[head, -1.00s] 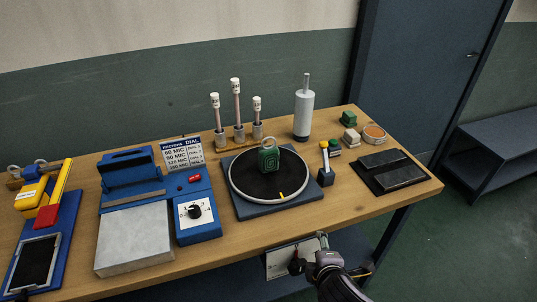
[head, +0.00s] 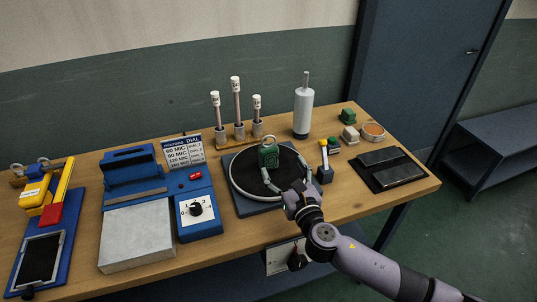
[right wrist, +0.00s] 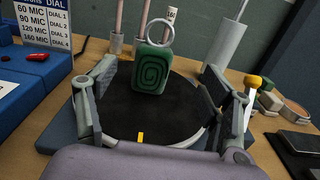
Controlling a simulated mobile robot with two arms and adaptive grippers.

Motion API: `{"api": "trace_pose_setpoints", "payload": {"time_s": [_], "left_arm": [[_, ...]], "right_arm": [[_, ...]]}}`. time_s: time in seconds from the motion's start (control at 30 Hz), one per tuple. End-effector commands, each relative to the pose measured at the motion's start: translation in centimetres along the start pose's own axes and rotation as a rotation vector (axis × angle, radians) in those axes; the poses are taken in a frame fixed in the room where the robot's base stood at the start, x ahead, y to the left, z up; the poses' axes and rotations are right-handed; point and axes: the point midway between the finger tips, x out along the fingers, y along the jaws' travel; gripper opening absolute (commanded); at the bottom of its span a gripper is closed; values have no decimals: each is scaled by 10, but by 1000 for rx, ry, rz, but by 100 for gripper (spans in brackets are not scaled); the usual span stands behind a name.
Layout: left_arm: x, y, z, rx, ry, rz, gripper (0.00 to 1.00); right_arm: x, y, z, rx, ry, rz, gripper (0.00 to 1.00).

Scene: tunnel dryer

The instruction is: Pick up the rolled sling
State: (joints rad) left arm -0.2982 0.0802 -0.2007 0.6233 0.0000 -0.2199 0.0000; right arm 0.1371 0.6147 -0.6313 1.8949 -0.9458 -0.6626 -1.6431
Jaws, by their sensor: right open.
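The rolled sling (head: 268,156) is a small green block with a spiral on its face and a pale ring on top. It stands upright on the black round plate (head: 243,178) with a light rim. In the right wrist view the sling (right wrist: 152,70) is near the middle, between the spread fingers. My right gripper (head: 283,170) is open over the plate, on the near side of the sling. No finger visibly touches it. In the right wrist view the open gripper (right wrist: 156,78) has a gap on both sides of the sling. My left gripper is not seen.
Posts with white caps (head: 237,108) stand behind the plate, and a grey cylinder (head: 303,112) stands behind right. A small block with a yellow-topped lever (head: 325,174) is close right of my gripper. The blue dial box (head: 198,212) is at left.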

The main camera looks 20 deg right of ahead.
Motion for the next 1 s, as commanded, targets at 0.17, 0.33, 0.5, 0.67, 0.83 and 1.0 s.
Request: {"api": "trace_pose_setpoints", "payload": {"time_s": [0.17, 0.33, 0.5, 0.67, 0.83, 1.0], "left_arm": [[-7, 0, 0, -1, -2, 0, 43], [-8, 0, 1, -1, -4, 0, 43], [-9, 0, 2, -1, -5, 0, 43], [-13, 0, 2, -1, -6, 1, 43], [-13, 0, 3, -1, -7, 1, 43], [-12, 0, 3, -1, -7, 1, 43]], "right_arm": [[38, 1, 2, 4, -1, -1, 73], [56, 1, 0, 4, 2, 0, 73], [66, 2, -1, 5, 2, -1, 73], [89, 5, -3, 6, 1, -1, 73], [108, 5, -5, 5, 2, -1, 73], [112, 5, -5, 5, 2, 0, 73]]}}
